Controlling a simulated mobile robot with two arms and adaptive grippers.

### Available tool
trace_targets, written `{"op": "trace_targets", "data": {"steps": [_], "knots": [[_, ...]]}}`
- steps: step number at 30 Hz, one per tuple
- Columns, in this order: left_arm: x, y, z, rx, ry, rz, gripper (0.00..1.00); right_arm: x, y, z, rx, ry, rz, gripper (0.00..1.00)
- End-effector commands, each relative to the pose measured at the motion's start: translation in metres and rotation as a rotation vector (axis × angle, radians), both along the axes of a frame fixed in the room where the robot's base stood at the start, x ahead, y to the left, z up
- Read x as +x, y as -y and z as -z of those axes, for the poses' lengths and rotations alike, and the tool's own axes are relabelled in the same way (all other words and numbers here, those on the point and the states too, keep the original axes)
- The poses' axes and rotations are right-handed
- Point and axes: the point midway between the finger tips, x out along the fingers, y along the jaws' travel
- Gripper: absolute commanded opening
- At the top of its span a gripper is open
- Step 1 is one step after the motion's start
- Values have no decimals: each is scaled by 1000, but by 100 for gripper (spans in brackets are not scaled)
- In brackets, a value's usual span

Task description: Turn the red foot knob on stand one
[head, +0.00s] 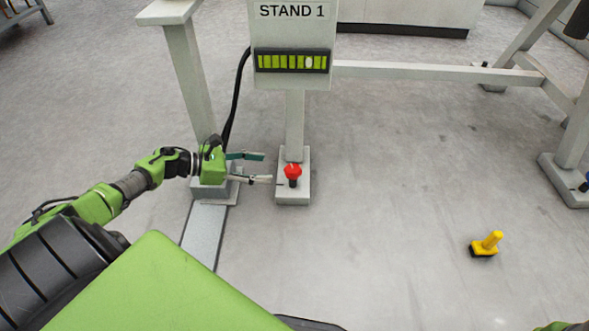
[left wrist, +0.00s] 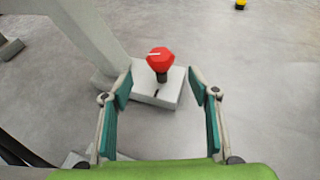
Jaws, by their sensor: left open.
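The red foot knob (head: 293,171) sits on a short black stem on the grey foot block (head: 293,196) of stand one. The "STAND 1" sign (head: 292,12) is above it on the post. My left gripper (head: 268,168) is just left of the knob, its fingers pointing towards it, open and empty. In the left wrist view, the red knob (left wrist: 160,60) is ahead of and between the open fingertips (left wrist: 161,84), with a pale line on its top. The fingers do not appear to touch it. My right gripper does not show.
A level gauge panel (head: 292,61) with green bars is under the sign. A grey post (head: 191,85) and black cable stand behind my left gripper. A yellow knob-like piece (head: 487,244) is on the floor at right. The floor between is clear.

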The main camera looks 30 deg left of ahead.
Motion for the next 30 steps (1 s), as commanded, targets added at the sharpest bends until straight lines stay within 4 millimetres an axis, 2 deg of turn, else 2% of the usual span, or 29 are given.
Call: {"op": "trace_targets", "data": {"steps": [1,6,15,21,29,30], "knots": [[9,7,9,-1,5,2,55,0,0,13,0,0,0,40],[37,28,24,0,6,2,55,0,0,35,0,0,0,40],[72,57,41,-1,3,0,55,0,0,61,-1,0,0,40],[80,63,43,0,1,-1,55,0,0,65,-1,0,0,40],[81,64,42,-1,1,0,55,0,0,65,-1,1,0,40],[81,63,42,-1,1,0,44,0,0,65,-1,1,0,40]]}}
